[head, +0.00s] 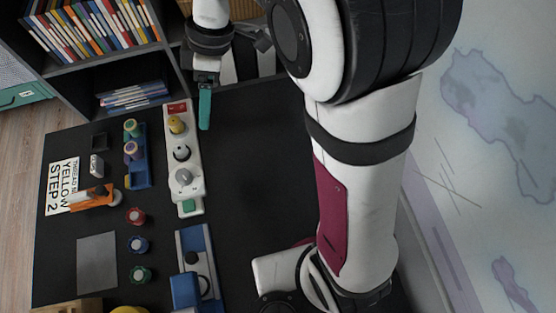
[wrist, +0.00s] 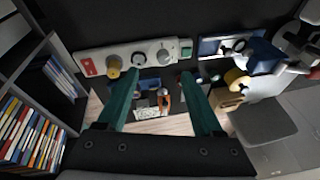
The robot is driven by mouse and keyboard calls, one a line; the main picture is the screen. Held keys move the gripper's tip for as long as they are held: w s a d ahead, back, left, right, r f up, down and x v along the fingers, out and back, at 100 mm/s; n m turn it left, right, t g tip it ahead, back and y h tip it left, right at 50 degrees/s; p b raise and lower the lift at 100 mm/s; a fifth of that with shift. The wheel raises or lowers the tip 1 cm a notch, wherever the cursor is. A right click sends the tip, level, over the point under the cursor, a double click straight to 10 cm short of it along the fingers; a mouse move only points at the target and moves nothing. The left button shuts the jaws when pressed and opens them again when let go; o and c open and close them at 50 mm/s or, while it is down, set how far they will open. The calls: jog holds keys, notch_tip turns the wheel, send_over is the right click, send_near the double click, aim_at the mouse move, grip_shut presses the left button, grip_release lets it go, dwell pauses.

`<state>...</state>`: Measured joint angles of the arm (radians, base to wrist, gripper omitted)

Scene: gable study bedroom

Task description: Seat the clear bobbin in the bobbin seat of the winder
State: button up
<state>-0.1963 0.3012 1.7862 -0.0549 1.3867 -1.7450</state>
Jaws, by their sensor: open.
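My gripper (head: 205,106) is above the dark table past the top of the long white panel, apart from everything; only one teal finger shows clearly in the head view. In the wrist view my gripper (wrist: 163,92) has two teal fingers wide apart and nothing between them. The white panel (head: 194,150), possibly the winder, carries a yellow spool (head: 176,125), a black round part (head: 182,153), a grey knob (head: 184,177) and a green block (head: 189,206). I cannot pick out the clear bobbin with certainty; a small pale object (head: 97,166) lies left of the blue rack.
A blue rack (head: 138,178) holds spools. Red (head: 135,216), blue (head: 138,244) and green (head: 140,274) spools stand in a column. A blue device (head: 196,240), an orange-handled tool (head: 93,198), a card (head: 57,176) and a grey mat (head: 97,258) are nearby. The table right of the panel is clear.

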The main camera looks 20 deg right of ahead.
jog(key=s+d+m, duration=0.5)
jog(key=s+m, duration=0.5)
jog(key=s+d+m+t+h, duration=0.1)
jog(key=s+d+m, duration=0.4)
jog(key=s+m, duration=0.5)
jog(key=shift+s+d+r+m+t+h, duration=0.15)
jog(key=shift+s+r+m+t+h, duration=0.2)
jog(key=shift+m, duration=0.45)
